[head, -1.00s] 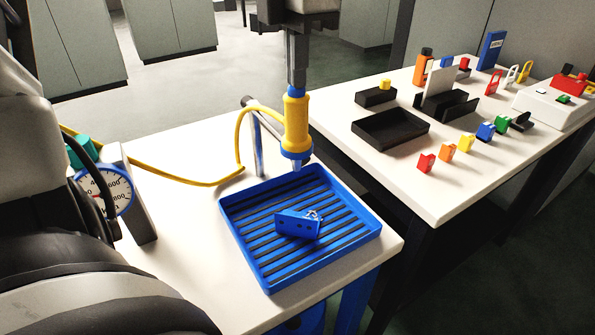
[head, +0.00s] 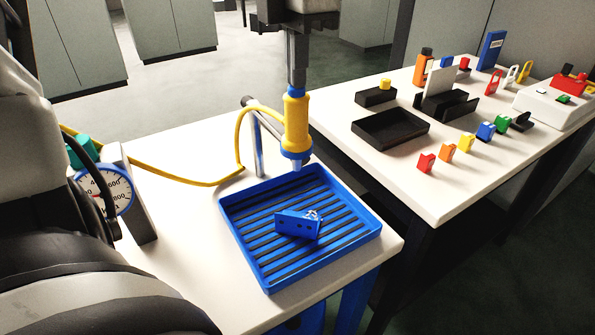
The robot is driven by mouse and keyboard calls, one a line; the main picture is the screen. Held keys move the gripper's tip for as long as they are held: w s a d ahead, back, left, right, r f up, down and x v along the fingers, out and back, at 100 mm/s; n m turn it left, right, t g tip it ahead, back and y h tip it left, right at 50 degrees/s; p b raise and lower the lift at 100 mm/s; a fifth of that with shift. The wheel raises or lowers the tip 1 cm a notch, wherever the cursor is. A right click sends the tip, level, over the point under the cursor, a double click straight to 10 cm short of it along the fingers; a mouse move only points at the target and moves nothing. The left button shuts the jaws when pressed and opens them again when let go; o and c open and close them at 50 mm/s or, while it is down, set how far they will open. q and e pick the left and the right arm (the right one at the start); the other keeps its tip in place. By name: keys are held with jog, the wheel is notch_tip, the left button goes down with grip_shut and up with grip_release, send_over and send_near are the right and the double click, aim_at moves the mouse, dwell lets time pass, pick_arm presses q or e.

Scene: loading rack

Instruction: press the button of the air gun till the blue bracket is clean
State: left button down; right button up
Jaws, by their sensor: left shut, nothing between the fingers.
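The air gun (head: 296,122) is a yellow body with blue parts and a blue nozzle. It hangs upright, nozzle down, on a grey stand with a yellow hose, over the blue tray. The blue bracket (head: 296,225) lies in the tray (head: 262,272) on dark slats, below and slightly in front of the nozzle. Pale grey bits show at its right end. My left gripper (head: 297,84) points down with its fingers shut and empty, right at the top of the air gun. The button is hidden under the fingertips; I cannot tell how far it is pressed. My right gripper is out of view.
A pressure gauge (head: 107,190) stands at the left of the white table (head: 185,235). My arm fills the left edge. A second table (head: 385,175) at right holds black trays, coloured clips and a white box (head: 552,103). A gap separates the tables.

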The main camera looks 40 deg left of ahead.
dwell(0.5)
pick_arm(q)
notch_tip(320, 180, up, 4)
jog(key=p, duration=0.3)
jog(key=shift+r+p, duration=0.25)
jog(key=shift+p, duration=0.15)
jog(key=shift+r, duration=0.75)
